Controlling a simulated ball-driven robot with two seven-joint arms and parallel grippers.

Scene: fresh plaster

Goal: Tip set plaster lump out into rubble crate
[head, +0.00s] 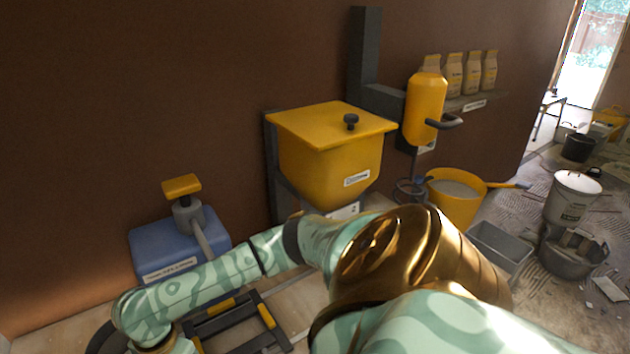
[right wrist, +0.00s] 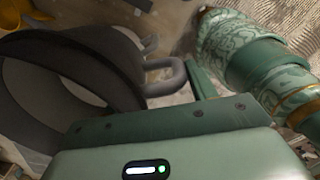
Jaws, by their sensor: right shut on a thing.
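In the right wrist view my right gripper (right wrist: 184,82) is shut on the loop handle of a dark grey bucket (right wrist: 85,48). The bucket is tilted, with its wide mouth to the left. A pale grey patch shows inside it, but I cannot tell whether this is the plaster lump. In the head view my right arm reaches across to the lower left; its gripper is hidden, and a dark curved edge shows beside the wrist. My left gripper is not in view. I cannot identify the rubble crate for sure; a grey rectangular trough (head: 499,247) stands at the right.
A yellow hopper (head: 335,160), a blue box (head: 160,245) and a yellow dispenser (head: 426,105) stand along the wall. A black-and-yellow frame (head: 262,310) lies below. A yellow bucket (head: 455,205), a lidded white bucket (head: 572,198) and a grey basin with debris (head: 573,258) are at the right.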

